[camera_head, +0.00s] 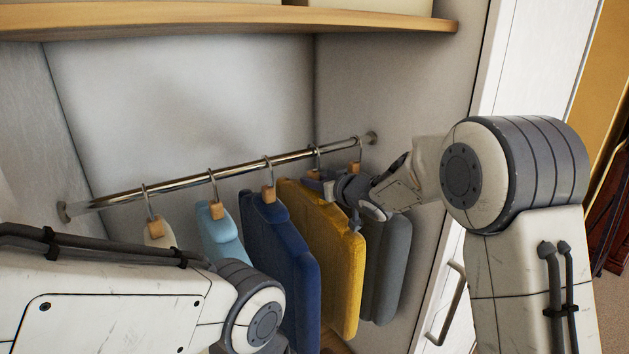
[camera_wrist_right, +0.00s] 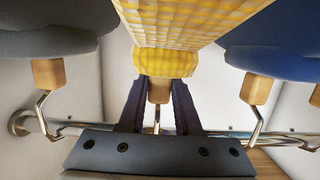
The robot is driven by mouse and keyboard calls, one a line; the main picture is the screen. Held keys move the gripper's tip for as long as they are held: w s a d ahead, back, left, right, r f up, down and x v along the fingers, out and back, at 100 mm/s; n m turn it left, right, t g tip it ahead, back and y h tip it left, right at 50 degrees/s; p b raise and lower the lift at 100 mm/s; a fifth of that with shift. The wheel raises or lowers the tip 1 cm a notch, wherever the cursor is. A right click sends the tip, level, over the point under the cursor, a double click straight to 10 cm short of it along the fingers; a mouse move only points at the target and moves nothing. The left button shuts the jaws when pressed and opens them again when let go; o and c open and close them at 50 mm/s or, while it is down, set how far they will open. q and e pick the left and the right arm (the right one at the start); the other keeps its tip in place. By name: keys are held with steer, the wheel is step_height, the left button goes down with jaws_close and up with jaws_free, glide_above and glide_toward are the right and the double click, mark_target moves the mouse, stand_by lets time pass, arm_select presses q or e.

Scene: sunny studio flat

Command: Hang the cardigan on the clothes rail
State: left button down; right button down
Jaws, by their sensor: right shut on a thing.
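The yellow cardigan (camera_head: 338,250) hangs upright between a navy garment and a grey garment; it also shows in the right wrist view (camera_wrist_right: 180,25). My right gripper (camera_head: 328,184) is at the top of it, just below the rail. In the right wrist view, my gripper fingers (camera_wrist_right: 158,95) are shut on the wooden hanger neck (camera_wrist_right: 159,90) under its collar. The clothes rail (camera_head: 215,176) runs across the wardrobe. The cardigan's hook appears to be at the rail, but whether it bears on it I cannot tell. My left gripper is out of view.
A cream garment (camera_head: 160,234), a light blue one (camera_head: 222,238), the navy one (camera_head: 280,255) and the grey one (camera_head: 388,265) hang on the rail, close around the cardigan. A wooden shelf (camera_head: 230,18) is above. The wardrobe side wall (camera_head: 400,90) is close to my right arm.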

steer(key=shift+f, duration=0.35)
stand_by(0.5)
steer(key=c, duration=0.5)
jaws_free()
steer(key=shift+b, duration=0.3)
steer(key=shift+f, duration=0.15)
